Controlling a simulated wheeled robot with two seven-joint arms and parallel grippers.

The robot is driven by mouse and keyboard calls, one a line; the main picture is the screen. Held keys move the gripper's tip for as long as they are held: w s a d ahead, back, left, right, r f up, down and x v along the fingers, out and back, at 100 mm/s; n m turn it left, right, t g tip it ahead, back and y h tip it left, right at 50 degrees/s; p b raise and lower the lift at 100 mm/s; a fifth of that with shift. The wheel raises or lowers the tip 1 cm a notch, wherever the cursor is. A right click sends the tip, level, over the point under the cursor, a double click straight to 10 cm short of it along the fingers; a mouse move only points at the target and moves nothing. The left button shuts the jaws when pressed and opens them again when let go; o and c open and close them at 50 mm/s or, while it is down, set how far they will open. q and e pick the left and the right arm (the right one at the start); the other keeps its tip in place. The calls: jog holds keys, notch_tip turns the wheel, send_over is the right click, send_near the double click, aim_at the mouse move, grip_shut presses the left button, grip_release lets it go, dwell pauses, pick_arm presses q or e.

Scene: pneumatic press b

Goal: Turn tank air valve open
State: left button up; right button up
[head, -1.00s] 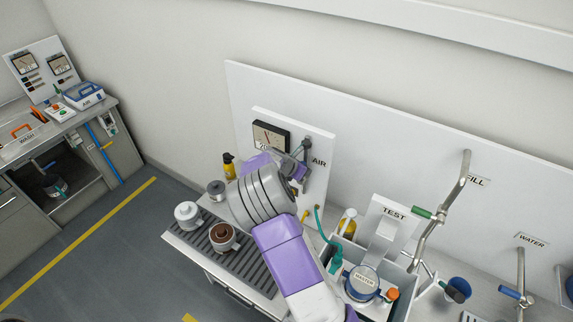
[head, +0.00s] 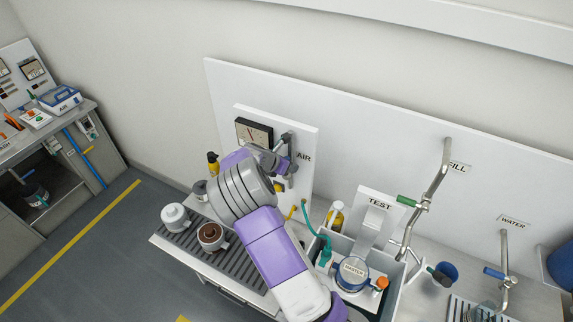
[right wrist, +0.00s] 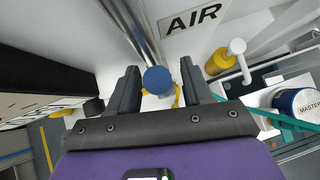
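The air valve is on the white panel beside the AIR label (head: 303,156), below and right of a square gauge (head: 254,133). In the head view my right gripper (head: 284,164) is up against this panel, and its wrist hides much of the valve. In the right wrist view a round blue knob (right wrist: 157,80) sits between the two dark fingertips of my right gripper (right wrist: 158,88), below a metal pipe (right wrist: 130,25). The fingers are apart, with a narrow gap on each side of the knob. My left gripper is not in view.
A white cup (head: 174,217) and a brown-filled cup (head: 211,236) stand on the slatted tray (head: 246,275) beneath my arm. Bent pipes with a green handle (head: 407,201) rise farther right.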

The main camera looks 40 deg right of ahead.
jog(key=v, duration=0.7)
jog(key=shift+a+r+b, duration=0.2)
jog(key=shift+b, duration=0.2)
